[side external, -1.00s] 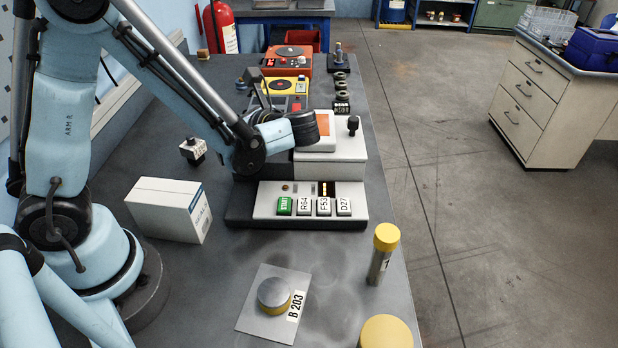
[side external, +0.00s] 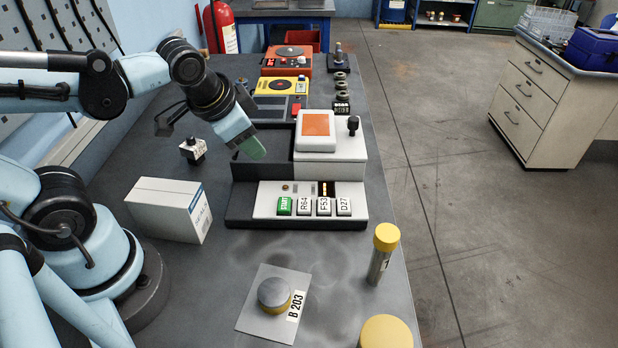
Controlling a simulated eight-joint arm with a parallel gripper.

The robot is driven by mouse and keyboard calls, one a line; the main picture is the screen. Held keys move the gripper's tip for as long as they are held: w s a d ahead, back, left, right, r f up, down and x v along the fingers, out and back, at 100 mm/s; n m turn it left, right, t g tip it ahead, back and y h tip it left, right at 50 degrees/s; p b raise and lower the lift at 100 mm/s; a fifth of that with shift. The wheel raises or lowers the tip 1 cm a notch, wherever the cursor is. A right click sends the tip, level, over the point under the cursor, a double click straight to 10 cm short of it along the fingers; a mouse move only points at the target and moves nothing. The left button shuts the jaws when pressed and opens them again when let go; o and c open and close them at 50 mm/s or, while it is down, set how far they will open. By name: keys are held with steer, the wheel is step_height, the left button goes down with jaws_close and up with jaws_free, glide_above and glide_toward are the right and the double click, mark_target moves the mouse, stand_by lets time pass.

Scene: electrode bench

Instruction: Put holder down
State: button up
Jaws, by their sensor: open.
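My gripper (side external: 248,150) hangs tilted over the left part of the black and white machine (side external: 315,168), its greenish tip pointing down and right. It is open, and I see nothing held in it. Which thing is the holder is not clear. A small white block with a black knob (side external: 192,149) stands on the bench left of my gripper, apart from it. The machine has an orange-topped white housing (side external: 317,128) and a black knob at its right. Its front panel has a green START key (side external: 285,206) and several lettered keys.
A white box (side external: 165,209) stands left of the machine. A plate marked B 203 (side external: 255,320) carries a round metal piece (side external: 274,294). A yellow-capped tube (side external: 381,258) stands near the right edge. Yellow (side external: 281,87) and orange (side external: 286,62) devices are behind.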

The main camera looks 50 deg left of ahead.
steer(key=d+n, duration=0.1)
steer(key=r+n+t+h, duration=0.1)
steer(key=n, duration=0.1)
steer(key=shift+d+r+t+h, duration=0.15)
steer(key=shift+d+t+h, duration=0.15)
steer(key=shift+d, duration=0.05)
